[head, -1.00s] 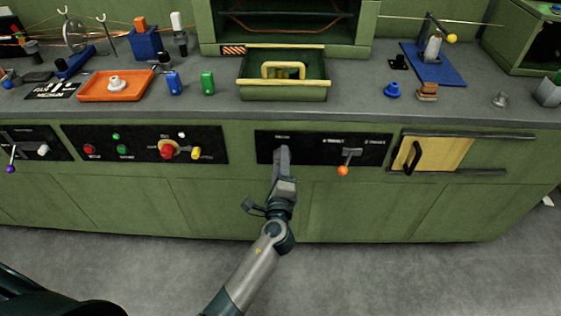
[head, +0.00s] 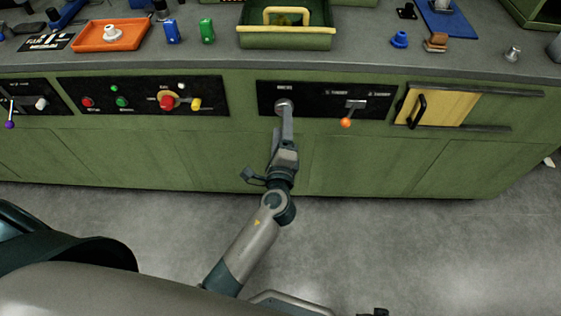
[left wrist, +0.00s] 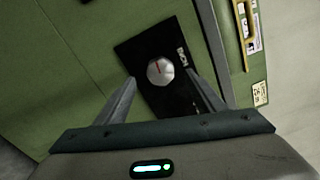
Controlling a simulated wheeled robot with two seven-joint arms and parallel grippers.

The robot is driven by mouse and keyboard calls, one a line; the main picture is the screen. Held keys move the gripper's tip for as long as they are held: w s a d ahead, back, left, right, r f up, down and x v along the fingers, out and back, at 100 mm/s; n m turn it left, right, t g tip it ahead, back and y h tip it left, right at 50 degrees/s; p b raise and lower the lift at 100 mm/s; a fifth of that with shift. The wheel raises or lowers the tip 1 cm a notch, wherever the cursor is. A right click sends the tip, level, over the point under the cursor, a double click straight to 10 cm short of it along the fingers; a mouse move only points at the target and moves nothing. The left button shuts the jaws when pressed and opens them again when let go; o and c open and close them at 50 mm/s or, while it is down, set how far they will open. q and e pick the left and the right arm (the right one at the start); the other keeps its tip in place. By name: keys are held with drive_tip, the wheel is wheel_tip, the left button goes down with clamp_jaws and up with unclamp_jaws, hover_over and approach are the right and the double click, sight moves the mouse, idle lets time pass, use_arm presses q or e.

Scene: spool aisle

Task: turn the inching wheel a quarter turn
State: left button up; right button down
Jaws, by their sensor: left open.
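The inching wheel is a small silver round knob (head: 284,106) at the left end of a black panel on the green bench front. In the left wrist view the knob (left wrist: 160,71) has a red mark on its face. My left gripper (head: 287,116) is in front of and just below the knob in the head view, partly overlapping it. In the left wrist view my open left gripper (left wrist: 161,77) has one finger on each side of the knob, with gaps between; I cannot tell how far its tips are from the panel. My right gripper is not in view.
A lever with an orange ball (head: 346,122) sits right of the knob on the same panel. A wooden sliding door (head: 445,107) is further right. A panel with red, green and yellow controls (head: 140,96) is to the left. Open grey floor (head: 400,245) lies in front.

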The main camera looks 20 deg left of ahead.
use_arm(q)
drive_tip(key=b+v, duration=0.2)
drive_tip(key=v, duration=1)
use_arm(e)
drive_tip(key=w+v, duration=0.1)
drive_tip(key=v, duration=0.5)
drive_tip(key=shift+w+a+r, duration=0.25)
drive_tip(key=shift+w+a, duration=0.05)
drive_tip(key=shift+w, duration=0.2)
use_arm(q)
drive_tip(key=shift+s, duration=0.1)
